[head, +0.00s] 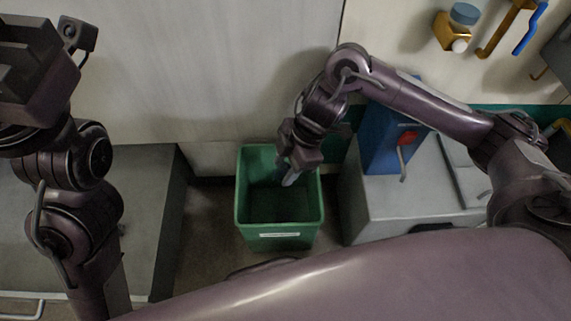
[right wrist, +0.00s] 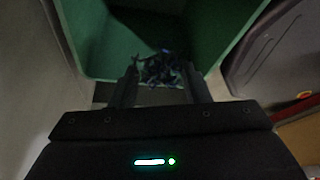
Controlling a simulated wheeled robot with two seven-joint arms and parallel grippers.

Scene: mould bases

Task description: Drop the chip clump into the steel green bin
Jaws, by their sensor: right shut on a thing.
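The green bin (head: 280,237) stands on the floor between two grey cabinets, its open top facing up. My right gripper (head: 290,176) hangs over the bin's opening, pointing down. In the right wrist view the gripper (right wrist: 160,78) is shut on a dark, tangled chip clump (right wrist: 163,71) held between its two fingers. The green bin (right wrist: 110,40) fills the view beyond the clump. In the head view the clump is hard to make out at the fingertips. My left arm is at the left edge, and its fingertips cannot be made out.
A grey cabinet (head: 150,230) is left of the bin. Another grey cabinet (head: 400,205) on the right carries a blue box (head: 385,140) with a red part. Tools hang on the wall at upper right, including a blue-handled one (head: 530,30). A pale wall is behind the bin.

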